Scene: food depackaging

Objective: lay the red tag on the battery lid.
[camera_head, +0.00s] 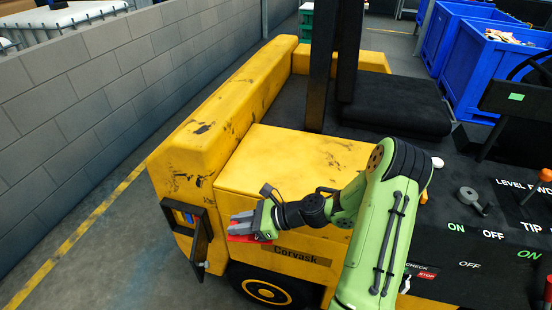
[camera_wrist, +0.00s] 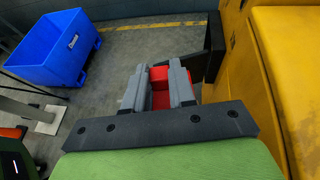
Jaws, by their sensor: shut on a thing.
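The red tag (camera_head: 240,239) is in my gripper (camera_head: 238,222), beside the yellow side of the truck and above the front wheel. In the wrist view the red tag (camera_wrist: 160,98) shows between the two grey fingers of my gripper (camera_wrist: 158,78), which are shut on it. The battery lid seems to be the flat yellow panel (camera_head: 285,152) with dark scuffs, behind my gripper in the head view. The tag is apart from its top. My arm hides part of the panel's right side.
An open black flap (camera_head: 202,245) hangs at the truck's left corner, close to the gripper. A black seat (camera_head: 395,105) and dark mast posts stand behind the panel. The control console (camera_head: 500,225) is at right. A blue bin (camera_wrist: 55,48) stands on the floor.

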